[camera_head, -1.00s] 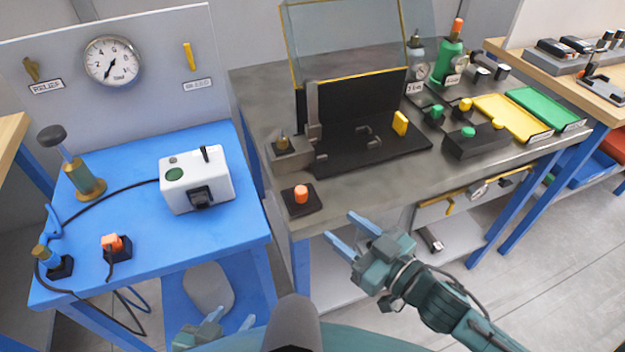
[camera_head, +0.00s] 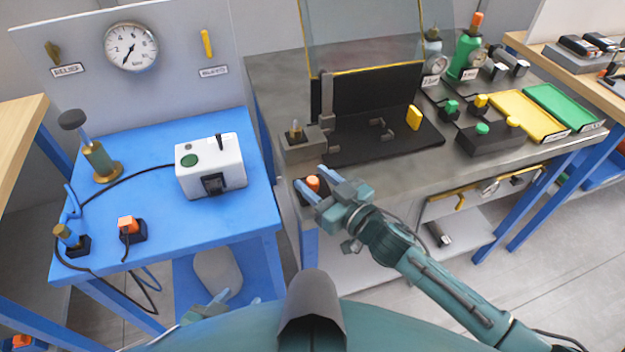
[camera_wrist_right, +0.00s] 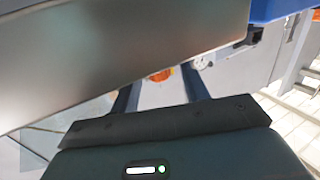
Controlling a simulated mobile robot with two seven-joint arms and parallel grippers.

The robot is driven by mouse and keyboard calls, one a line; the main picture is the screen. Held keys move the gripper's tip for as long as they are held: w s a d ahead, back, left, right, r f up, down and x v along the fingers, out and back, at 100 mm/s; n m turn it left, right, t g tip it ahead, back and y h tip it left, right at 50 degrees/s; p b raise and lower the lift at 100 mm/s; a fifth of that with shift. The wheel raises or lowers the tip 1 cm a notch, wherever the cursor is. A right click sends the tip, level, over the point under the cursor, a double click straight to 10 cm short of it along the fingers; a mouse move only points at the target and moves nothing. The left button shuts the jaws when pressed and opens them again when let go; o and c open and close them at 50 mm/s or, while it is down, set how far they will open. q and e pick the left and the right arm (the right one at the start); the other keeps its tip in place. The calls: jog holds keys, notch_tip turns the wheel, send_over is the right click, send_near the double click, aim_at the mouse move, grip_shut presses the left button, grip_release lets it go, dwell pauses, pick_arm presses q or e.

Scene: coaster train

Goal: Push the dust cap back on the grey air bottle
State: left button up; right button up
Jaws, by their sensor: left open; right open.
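The grey air bottle (camera_head: 433,48) stands at the back right of the grey bench, small in the head view. An orange, cap-like piece (camera_head: 313,183) sits on a small black base at the bench's front left corner; I cannot tell whether it is the dust cap. My right gripper (camera_head: 316,179) is open, its fingers on either side of this piece in the head view. Contact cannot be made out. The right wrist view shows an orange thing (camera_wrist_right: 160,75) between the open fingers. My left gripper (camera_head: 226,299) is open and empty low in the head view.
A green bottle (camera_head: 466,45) with an orange top stands beside the grey one. A clear, yellow-edged panel (camera_head: 362,35) rises behind a black fixture (camera_head: 385,145). A blue table (camera_head: 150,235) with a white box (camera_head: 211,165) is at left.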

jog(key=shift+w+a, duration=0.5)
jog(key=shift+c, duration=0.5)
grip_shut()
